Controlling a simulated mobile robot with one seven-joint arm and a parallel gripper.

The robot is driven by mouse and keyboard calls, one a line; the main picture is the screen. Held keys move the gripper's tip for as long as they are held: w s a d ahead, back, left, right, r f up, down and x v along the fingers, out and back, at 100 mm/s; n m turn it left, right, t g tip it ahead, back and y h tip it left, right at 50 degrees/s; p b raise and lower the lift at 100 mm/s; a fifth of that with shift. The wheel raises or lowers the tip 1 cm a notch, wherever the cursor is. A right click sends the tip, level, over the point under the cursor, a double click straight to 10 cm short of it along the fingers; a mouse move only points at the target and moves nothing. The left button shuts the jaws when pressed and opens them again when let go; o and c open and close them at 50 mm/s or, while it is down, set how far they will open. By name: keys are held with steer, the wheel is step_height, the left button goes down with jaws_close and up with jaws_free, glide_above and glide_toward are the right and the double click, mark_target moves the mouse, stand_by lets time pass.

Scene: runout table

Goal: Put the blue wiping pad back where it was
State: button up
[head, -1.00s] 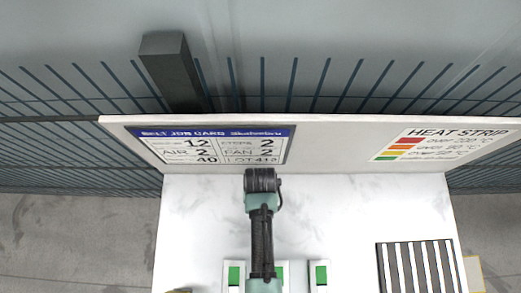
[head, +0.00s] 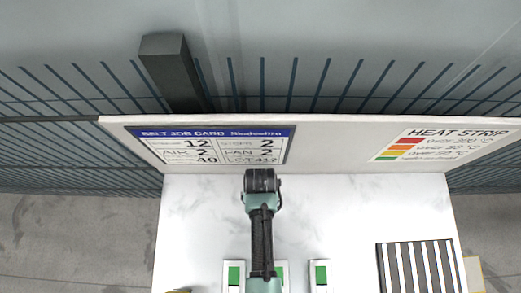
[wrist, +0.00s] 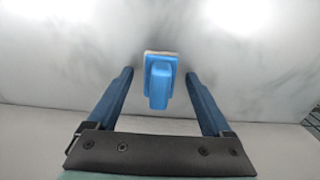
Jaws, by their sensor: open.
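The blue wiping pad (wrist: 160,67) shows in the wrist view, with a raised blue block on top and a pale layer along its far edge. It lies on the white marbled surface. My gripper (wrist: 159,73) is open, with one dark blue finger on each side of the pad and a clear gap on both sides. The pad is not held. In the head view my arm reaches over the white table (head: 350,220); the pad and my fingers are hidden there.
An upright board with a job card (head: 215,147) and a heat strip chart (head: 440,143) stands along the table's back. A striped rack (head: 418,267) is at the right. White blocks with green tops (head: 319,275) stand near the front. The table's middle right is clear.

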step_height(320, 180, up, 12)
stand_by(0.5)
stand_by(0.5)
